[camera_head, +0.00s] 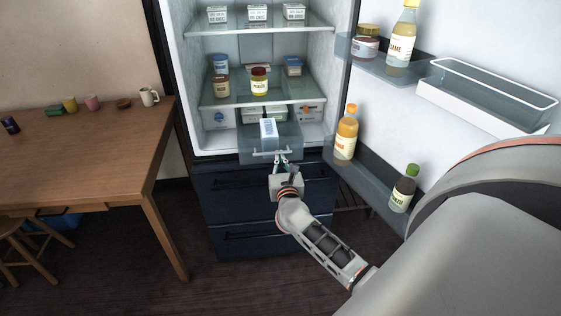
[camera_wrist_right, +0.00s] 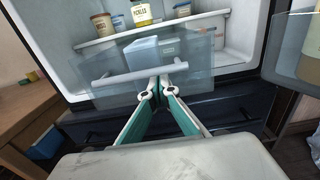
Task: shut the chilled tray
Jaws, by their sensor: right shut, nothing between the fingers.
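The chilled tray (camera_head: 285,145) is a clear drawer at the bottom of the open fridge, and it sticks out past the shelf above. A pale blue and white carton (camera_head: 268,131) stands in it. The tray's front with its pale handle bar (camera_wrist_right: 136,76) fills the middle of the right wrist view. My right gripper (camera_head: 281,160) is shut and empty, with its fingertips at the tray's front by the handle; in the right wrist view (camera_wrist_right: 160,84) the tips overlap the bar. I cannot tell if they touch it. My left gripper is not in view.
The fridge door stands open on the right, its bins holding a sauce bottle (camera_head: 346,132), a green-capped bottle (camera_head: 404,188) and others. Dark blue lower drawers (camera_head: 232,200) are closed. A wooden table (camera_head: 95,150) with a mug (camera_head: 149,96) stands at left.

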